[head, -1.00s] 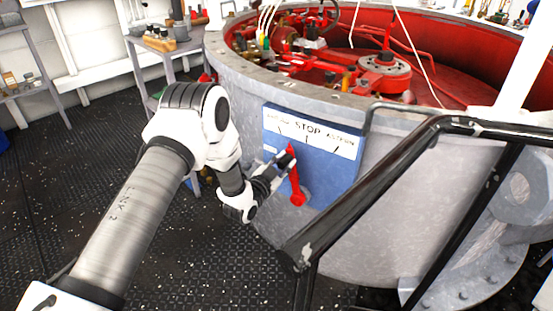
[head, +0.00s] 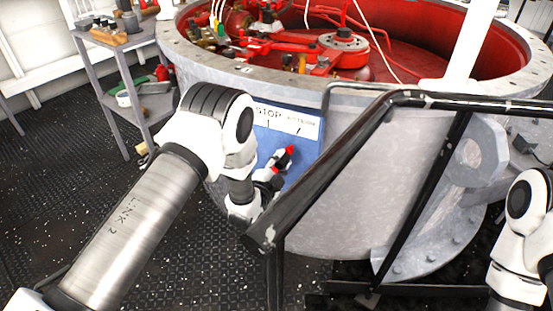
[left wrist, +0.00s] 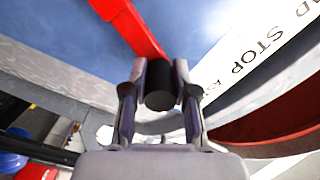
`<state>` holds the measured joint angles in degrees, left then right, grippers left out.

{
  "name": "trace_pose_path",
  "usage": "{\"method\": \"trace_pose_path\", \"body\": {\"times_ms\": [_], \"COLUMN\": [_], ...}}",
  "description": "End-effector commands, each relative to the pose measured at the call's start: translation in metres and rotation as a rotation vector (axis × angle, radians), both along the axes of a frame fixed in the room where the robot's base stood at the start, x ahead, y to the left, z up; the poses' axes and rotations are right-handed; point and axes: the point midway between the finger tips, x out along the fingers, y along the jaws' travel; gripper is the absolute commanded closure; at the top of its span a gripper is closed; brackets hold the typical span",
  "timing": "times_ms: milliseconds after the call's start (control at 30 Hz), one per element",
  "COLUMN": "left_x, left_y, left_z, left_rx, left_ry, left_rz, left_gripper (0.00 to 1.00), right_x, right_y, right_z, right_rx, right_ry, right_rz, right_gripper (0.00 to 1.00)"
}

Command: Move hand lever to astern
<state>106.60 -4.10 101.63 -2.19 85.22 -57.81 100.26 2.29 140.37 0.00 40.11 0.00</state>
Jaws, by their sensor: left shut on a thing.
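The hand lever (head: 289,151) is red and stands in front of a blue plate (head: 310,143) on the side of the grey drum. Its upper end leans right, below the ASTERN end of the plate's white scale (head: 298,122). My arm hides the plate's left part. My right gripper is out of view.
A black handrail (head: 345,155) crosses close to the right of the left gripper. The grey drum's rim (head: 300,82) stands above, with red machinery inside. A grey shelf stand (head: 117,105) is at the left. Dark tread floor (head: 60,180) lies open at the left.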

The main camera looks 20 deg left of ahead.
Motion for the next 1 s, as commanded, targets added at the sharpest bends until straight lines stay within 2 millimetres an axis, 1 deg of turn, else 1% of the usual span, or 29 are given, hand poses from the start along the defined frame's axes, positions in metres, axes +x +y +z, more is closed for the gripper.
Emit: {"method": "trace_pose_path", "body": {"times_ms": [33,400,433,467,500,767,833,933,1000], "left_x": [-0.001,-0.001,-0.001,-0.001,-0.001,-0.001,-0.004,-0.017,-0.032], "left_y": [-0.004,-0.005,-0.005,-0.005,-0.004,-0.002,-0.002,-0.001,0.001], "left_z": [-0.002,-0.003,-0.003,-0.003,-0.003,-0.002,-0.002,-0.003,-0.003], "left_rx": [0.008,0.012,0.012,0.011,0.011,0.009,0.008,0.009,0.009], "left_ry": [0.003,0.005,0.005,0.006,0.006,0.003,0.004,0.006,0.007], "left_rz": [-0.009,-0.011,-0.011,-0.01,-0.01,-0.005,-0.004,-0.004,-0.005], "left_gripper": [1.0,1.0,0.62,0.51,0.47,0.47,0.47,0.47,0.47], "right_x": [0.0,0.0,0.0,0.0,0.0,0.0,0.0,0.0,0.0], "right_y": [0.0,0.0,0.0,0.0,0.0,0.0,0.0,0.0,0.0], "right_z": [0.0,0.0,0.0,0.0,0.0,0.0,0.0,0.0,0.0], "right_rx": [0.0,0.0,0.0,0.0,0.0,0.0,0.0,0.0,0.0], "right_ry": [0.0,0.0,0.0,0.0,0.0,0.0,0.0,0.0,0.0], "right_rz": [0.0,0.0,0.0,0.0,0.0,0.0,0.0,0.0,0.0], "right_gripper": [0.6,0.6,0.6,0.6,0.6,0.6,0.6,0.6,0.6]}}
